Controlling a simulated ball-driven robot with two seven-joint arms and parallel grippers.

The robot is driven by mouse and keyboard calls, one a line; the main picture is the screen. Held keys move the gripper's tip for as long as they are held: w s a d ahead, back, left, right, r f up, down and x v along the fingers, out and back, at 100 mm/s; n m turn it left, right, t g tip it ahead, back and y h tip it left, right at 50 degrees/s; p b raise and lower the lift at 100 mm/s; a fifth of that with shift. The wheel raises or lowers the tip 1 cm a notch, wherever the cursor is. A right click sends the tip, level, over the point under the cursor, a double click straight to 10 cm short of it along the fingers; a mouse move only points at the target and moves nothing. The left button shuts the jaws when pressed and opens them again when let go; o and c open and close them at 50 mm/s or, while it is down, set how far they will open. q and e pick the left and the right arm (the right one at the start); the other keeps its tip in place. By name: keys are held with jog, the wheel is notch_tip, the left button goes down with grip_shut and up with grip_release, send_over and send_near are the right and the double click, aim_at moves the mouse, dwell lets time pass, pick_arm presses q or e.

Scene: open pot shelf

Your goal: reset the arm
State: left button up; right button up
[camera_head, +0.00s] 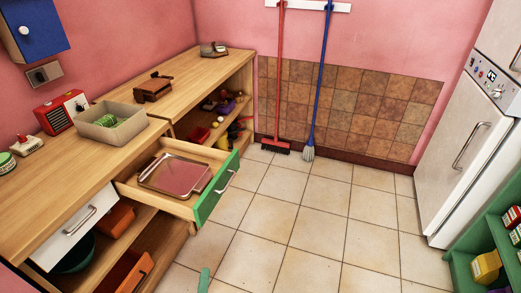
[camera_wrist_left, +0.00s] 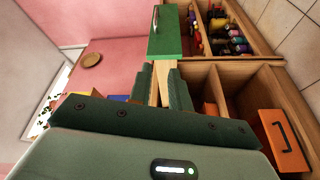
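A small green piece of my left gripper (camera_head: 204,279) shows at the bottom edge of the head view, over the floor tiles and apart from the open drawer. In the left wrist view my left gripper (camera_wrist_left: 159,86) has its two green fingers apart, with a gap between them. The wooden side of the drawer shows behind that gap, and nothing appears held. The open drawer's green front (camera_head: 215,188) stands out from the counter; it also shows beyond the fingers in the wrist view (camera_wrist_left: 165,33). My right gripper is in neither view.
The drawer holds a metal tray (camera_head: 175,174) and sticks out over the floor. A grey bin (camera_head: 110,127) stands on the wooden counter (camera_head: 185,75). An orange bin (camera_wrist_left: 284,140) sits on a lower shelf. The tiled floor (camera_head: 300,215) is clear between counter and fridge (camera_head: 468,140).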

pick_arm(q)
jog(key=a+m+h, duration=0.3)
jog(key=a+m, duration=0.5)
jog(key=a, duration=1.2)
jog(key=s+a+f+m+g+y, duration=0.1)
jog(key=s+a+f+m+g, duration=0.4)
jog(key=f, duration=0.4)
jog(key=s+a+f+m+g+y, duration=0.2)
jog(key=s+a+f+g, duration=0.25)
jog(key=s+f, duration=0.35)
jog(key=s+a+f+m+g+y, duration=0.2)
jog(key=s+a+f+m+g, duration=0.15)
jog(key=s+a, duration=0.65)
jog(key=s+a+f+m+g+y, duration=0.2)
jog(key=s+a+g+y, duration=0.3)
jog(key=s, duration=0.8)
jog(key=s+a+f+h, duration=0.1)
jog(key=s+h, duration=0.1)
jog(key=s, duration=0.3)
jog(key=s+d+f+n+h, duration=0.1)
jog(key=d+f+h, duration=0.1)
jog(key=d, duration=1.5)
jog(key=s+d+f+n+h+p, duration=0.1)
jog(key=d+f+h, duration=0.2)
jog(key=d, duration=1.4)
jog(key=shift+d+f+g+p, duration=0.2)
jog(key=shift+f+g+p, duration=0.15)
jog(key=shift+f, duration=0.5)
jog(key=shift+s, duration=0.1)
